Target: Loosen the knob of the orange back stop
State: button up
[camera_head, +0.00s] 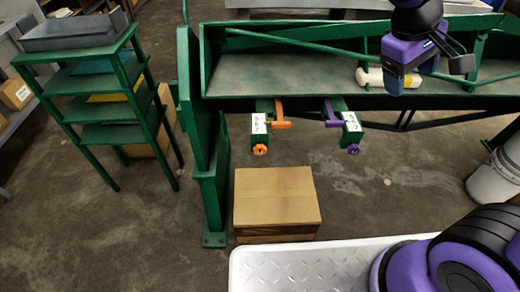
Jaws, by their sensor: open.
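The orange back stop (281,119) is mounted under the front edge of the green machine, left of its middle. Its orange knob (260,150) sits at the near end of a green block with a white label (259,123). A similar purple back stop (331,115) with a purple knob (353,149) is to its right. My gripper (432,76) is at the upper right, above the green machine's bed and well to the right of the orange knob. It is open. A white and tan object lies on the bed behind it, partly hidden, and I cannot tell whether they touch.
The green machine (290,80) has a tall upright post (212,190) left of the orange knob. A cardboard box (277,197) stands on the floor below the knobs. A green shelf rack (95,105) is at left, and a white bucket (496,178) at right.

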jog(key=w+a+f+n+t+h, duration=0.1)
jog(key=w+a+f+n+h, duration=0.6)
jog(key=f, duration=0.4)
jog(key=n+t+y, duration=1.1)
jog(key=n+t, duration=0.5)
jog(key=n, duration=0.8)
send_near(260, 151)
jog(key=w, duration=1.1)
jog(key=shift+d+f, duration=0.1)
jog(key=shift+f, duration=0.15)
jog(key=c, duration=0.9)
